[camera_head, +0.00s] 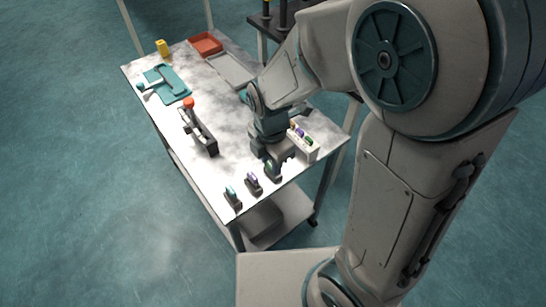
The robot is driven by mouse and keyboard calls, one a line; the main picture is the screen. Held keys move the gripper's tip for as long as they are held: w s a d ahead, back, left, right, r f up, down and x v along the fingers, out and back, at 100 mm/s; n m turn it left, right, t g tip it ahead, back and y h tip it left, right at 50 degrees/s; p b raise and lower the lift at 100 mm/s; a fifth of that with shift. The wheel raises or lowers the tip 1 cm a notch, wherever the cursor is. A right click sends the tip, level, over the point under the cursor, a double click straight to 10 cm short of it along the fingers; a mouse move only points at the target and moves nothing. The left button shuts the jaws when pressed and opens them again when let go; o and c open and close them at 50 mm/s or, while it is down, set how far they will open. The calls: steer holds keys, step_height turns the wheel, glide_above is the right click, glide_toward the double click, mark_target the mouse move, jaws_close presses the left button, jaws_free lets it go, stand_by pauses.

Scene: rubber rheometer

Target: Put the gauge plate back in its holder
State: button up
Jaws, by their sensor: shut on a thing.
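My gripper (275,160) points down over the front right part of the table. It is shut on what looks like a small green-topped gauge plate (270,168), low over or in a dark stand; I cannot tell whether it is seated. The fingers hide part of it. To its left, along the front edge, are two similar dark holders, one with a purple-topped piece (252,180) and one with a teal-topped piece (232,194). A white rack (306,149) with small yellow, purple and green pieces stands just right of my gripper.
A dark lever device with a red knob (189,102) stands mid-table. A teal mat (180,87) with a tool, a yellow block (162,47), a red tray (205,43) and a grey tray (230,69) lie further back. The table's left middle (165,118) is clear.

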steer(key=shift+w+d+f+p, duration=0.15)
steer(key=shift+w+f+p, duration=0.05)
steer(key=shift+w+f, duration=0.9)
steer(key=shift+w+d+f+p, duration=0.15)
steer(key=shift+w+f, duration=0.7)
steer(key=shift+f, duration=0.55)
steer(key=shift+w+d+f+p, duration=0.1)
steer(key=shift+w+f+p, duration=0.1)
steer(key=shift+w+f, duration=0.9)
steer(key=shift+s+f, duration=0.15)
steer(key=shift+f, duration=0.05)
steer(key=shift+f, duration=0.15)
steer(key=o, duration=1.1)
